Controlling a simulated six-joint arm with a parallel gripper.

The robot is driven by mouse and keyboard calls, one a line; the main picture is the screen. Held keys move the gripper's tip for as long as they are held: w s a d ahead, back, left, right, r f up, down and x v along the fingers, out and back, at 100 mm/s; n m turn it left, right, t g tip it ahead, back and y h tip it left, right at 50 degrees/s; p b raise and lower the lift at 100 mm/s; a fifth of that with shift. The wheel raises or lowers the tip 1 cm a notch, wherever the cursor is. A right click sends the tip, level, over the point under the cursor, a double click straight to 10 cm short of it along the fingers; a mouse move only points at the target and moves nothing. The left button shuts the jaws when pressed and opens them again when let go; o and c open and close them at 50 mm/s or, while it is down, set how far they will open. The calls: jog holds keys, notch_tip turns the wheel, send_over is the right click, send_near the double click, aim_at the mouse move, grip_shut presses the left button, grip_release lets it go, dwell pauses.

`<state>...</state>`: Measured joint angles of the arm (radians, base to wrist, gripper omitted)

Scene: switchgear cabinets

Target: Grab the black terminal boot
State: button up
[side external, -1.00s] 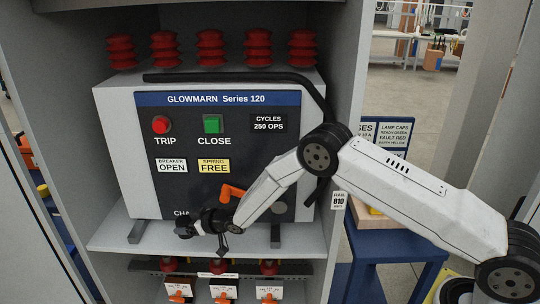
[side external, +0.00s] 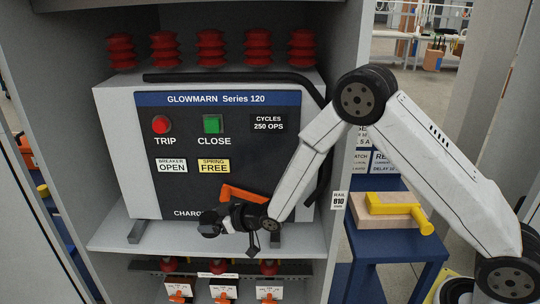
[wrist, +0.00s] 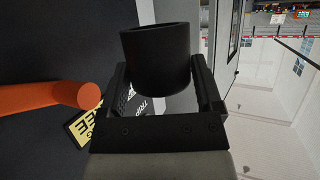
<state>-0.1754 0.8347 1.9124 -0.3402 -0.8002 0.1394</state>
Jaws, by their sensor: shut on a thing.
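The black terminal boot (wrist: 157,62) is a short black hollow cylinder, seen in the wrist view between my gripper's two fingers. My gripper (wrist: 163,88) is shut on it. In the side view my gripper (side external: 222,219) is in front of the lower part of the breaker's dark front panel, just below the orange handle. The boot (side external: 208,228) shows there as a small dark shape at the gripper's tip, hard to separate from the dark fingers.
The orange handle (side external: 243,194) is close beside my gripper and also shows in the wrist view (wrist: 50,97). The breaker (side external: 115,150) stands on a grey shelf. Orange-tabbed devices (side external: 222,291) sit below it. A blue stand (side external: 395,243) at right bears a yellow-handled tool (side external: 400,209).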

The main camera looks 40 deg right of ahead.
jog(key=shift+s+d+r, duration=0.1)
jog(key=shift+s+r, duration=0.15)
jog(key=shift+s, duration=0.2)
dwell(0.5)
